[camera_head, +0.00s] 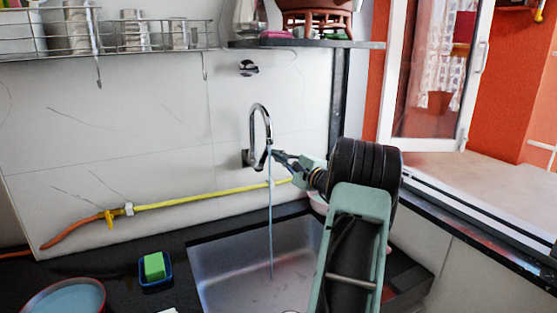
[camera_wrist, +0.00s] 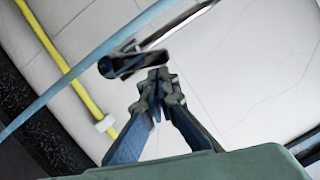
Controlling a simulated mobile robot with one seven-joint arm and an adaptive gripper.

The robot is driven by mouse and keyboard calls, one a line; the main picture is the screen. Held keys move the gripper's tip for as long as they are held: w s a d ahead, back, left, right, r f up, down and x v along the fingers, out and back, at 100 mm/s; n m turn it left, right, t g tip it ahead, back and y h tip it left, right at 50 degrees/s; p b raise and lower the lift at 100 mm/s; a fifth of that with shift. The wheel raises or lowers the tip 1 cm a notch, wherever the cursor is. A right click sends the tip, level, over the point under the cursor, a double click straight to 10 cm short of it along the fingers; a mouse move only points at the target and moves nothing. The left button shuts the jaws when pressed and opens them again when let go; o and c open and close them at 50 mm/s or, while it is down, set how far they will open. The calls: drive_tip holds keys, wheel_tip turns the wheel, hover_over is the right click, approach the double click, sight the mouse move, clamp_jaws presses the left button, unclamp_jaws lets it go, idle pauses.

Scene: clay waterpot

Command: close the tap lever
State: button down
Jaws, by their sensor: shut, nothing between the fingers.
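The chrome gooseneck tap (camera_head: 252,128) is mounted on the white wall above the sink. A thin stream of water (camera_head: 271,225) runs from it into the sink; it crosses the wrist view as a pale blue band (camera_wrist: 75,70). My gripper (camera_head: 275,153) is shut and empty, close beside the tap on its right. In the wrist view my gripper's fingertips (camera_wrist: 158,78) are together, just by a dark, shiny tap part (camera_wrist: 122,64). I cannot tell whether they touch it. The lever cannot be made out clearly in the head view.
The metal sink (camera_head: 235,270) lies below the tap. A yellow hose (camera_head: 200,197) runs along the wall behind. A blue dish with a green sponge (camera_head: 154,266) sits on the dark counter. A shelf (camera_head: 300,44) is above, and an open window (camera_head: 430,80) is at right.

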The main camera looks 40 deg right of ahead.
drive_tip(key=shift+a+b, duration=0.1)
drive_tip(key=shift+b, duration=0.25)
drive_tip(key=n+b, duration=0.1)
drive_tip(key=b, duration=0.1)
drive_tip(key=a+r+n+b, duration=0.1)
drive_tip(key=n+b, duration=0.1)
drive_tip(key=b, duration=0.1)
drive_tip(key=a+n+g+b, duration=0.1)
drive_tip(key=b, duration=0.1)
drive_tip(key=shift+w+r+n+b, duration=0.3)
drive_tip(key=shift+w+b, duration=0.05)
